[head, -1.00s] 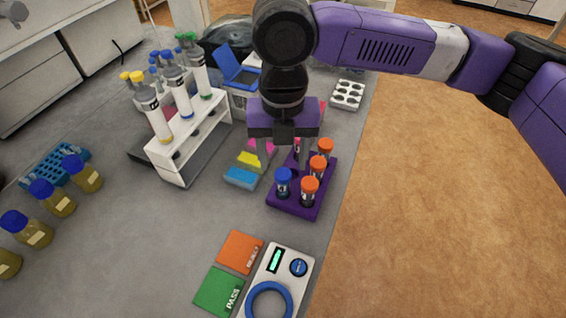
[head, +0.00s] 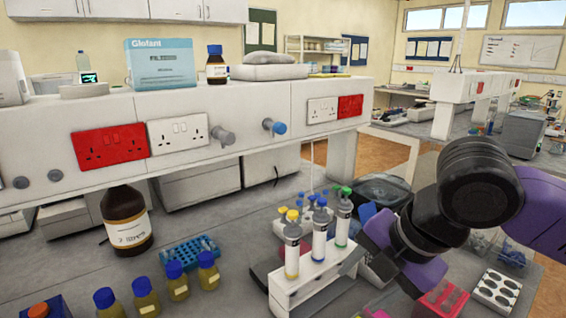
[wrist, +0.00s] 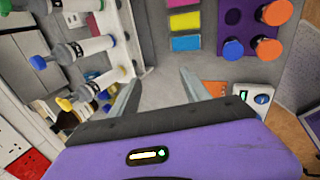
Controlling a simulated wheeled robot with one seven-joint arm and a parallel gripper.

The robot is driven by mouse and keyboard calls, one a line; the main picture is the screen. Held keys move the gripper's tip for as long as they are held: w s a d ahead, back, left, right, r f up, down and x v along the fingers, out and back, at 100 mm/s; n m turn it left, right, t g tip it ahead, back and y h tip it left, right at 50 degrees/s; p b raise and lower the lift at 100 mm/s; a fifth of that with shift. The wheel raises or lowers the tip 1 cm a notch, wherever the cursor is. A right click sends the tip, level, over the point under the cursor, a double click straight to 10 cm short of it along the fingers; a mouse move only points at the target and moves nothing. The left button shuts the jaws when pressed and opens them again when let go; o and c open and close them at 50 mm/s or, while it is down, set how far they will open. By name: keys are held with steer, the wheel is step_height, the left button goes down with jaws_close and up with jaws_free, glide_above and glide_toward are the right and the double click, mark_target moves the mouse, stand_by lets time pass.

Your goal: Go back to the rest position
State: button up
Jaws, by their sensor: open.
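My gripper (wrist: 158,88) is open in the wrist view, with only grey bench showing between its two fingers. In the head view my arm reaches in from the right, and the gripper's purple body shows beside the white pipette stand (head: 300,288). The fingertips are hard to make out there. The stand holds several pipettes with yellow, blue and green tops. In the wrist view the pipettes (wrist: 85,48) lie to the left of the fingers. The purple tube rack (wrist: 232,18), with orange and blue caps, is at the upper right, apart from the gripper.
A shelf (head: 240,105) with sockets and taps runs across the back. Bottles with blue caps (head: 143,295), a blue rack (head: 190,253) and a brown bottle (head: 125,222) stand left. A white multi-well block (head: 496,291) is at right. Coloured pads (wrist: 185,22) lie near the tube rack.

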steer(key=w+a+r+m+t+y, duration=0.2)
steer(key=a+r+m+t+y, duration=0.3)
steer(key=r, duration=0.4)
steer(key=w+a+r+m+t+y, duration=0.2)
steer(key=a+r+m+t+y, duration=0.3)
steer(key=r, duration=0.4)
steer(key=s+d+f+m+t+h, duration=0.35)
steer(key=d+m+t+h, duration=0.35)
steer(key=d+m+t, duration=0.5)
steer(key=s+d+f+m+g+h, duration=0.3)
steer(key=s+f+m+h, duration=0.5)
steer(key=f, duration=0.3)
steer(key=s+f+n+g+y, duration=0.1)
steer(key=s+f+g, duration=0.3)
steer(key=s+f, duration=0.6)
steer(key=s+d+f+n+g+y, duration=0.1)
steer(key=s+f+n+g, duration=0.2)
steer(key=s+f, duration=0.7)
steer(key=s+g, duration=0.1)
steer(key=s, duration=0.6)
steer(key=shift+s, duration=0.35)
